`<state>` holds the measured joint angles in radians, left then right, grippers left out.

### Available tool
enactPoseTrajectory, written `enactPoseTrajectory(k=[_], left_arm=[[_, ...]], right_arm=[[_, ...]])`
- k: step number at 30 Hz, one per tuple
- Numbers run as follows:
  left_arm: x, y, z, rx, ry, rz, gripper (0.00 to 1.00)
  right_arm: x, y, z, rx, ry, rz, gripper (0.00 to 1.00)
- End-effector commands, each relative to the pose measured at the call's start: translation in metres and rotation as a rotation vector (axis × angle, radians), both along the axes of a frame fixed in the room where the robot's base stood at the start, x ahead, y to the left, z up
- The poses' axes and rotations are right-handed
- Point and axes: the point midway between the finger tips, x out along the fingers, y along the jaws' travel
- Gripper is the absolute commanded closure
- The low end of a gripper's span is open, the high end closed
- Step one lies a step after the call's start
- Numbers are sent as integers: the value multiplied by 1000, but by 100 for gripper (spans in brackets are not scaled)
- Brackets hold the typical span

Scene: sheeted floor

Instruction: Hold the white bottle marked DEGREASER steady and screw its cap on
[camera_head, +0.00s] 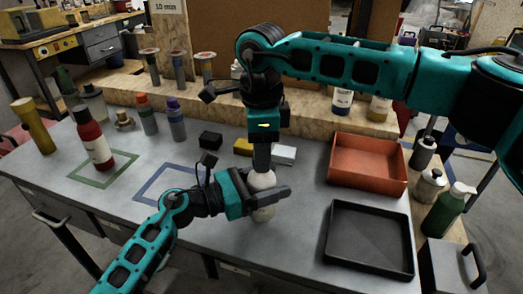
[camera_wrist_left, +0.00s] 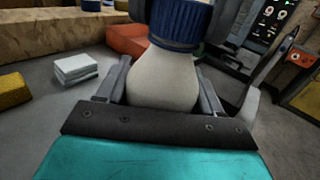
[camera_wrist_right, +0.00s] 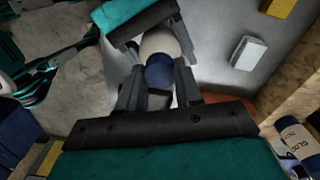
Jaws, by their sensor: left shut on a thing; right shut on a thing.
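The white bottle (camera_head: 263,214) stands upright near the table's front edge; no lettering shows on its visible parts. My left gripper (camera_head: 268,195) comes from the left and is shut around its body. In the left wrist view the bottle's pale shoulder (camera_wrist_left: 163,82) sits between the fingers. A dark blue cap (camera_wrist_left: 181,22) is at the bottle's top, touching or nearly touching; whether it is threaded I cannot tell. My right gripper (camera_head: 262,165) points down from above and is shut on the cap, which also shows in the right wrist view (camera_wrist_right: 159,72).
An orange tray (camera_head: 368,178) and a black tray (camera_head: 328,244) lie to the right. A white block (camera_head: 284,155), a yellow block (camera_head: 243,147) and a black block (camera_head: 210,140) lie behind. A red bottle (camera_head: 92,140) stands at left. The table's front left is clear.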

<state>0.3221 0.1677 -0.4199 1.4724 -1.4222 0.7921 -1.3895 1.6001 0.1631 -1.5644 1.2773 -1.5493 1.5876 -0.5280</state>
Motion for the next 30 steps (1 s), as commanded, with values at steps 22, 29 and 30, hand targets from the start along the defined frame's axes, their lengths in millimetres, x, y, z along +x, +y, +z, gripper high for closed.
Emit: enactPoseTrajectory(k=[22,29,30], left_arm=[[0,0,-1,1,0,1,100],[0,0,-1,1,0,1,100],[0,0,-1,1,0,1,100]], right_arm=[[0,0,14,1,-3,1,36],[0,1,61,1,-3,1,36],[0,1,70,1,-4,1,36]])
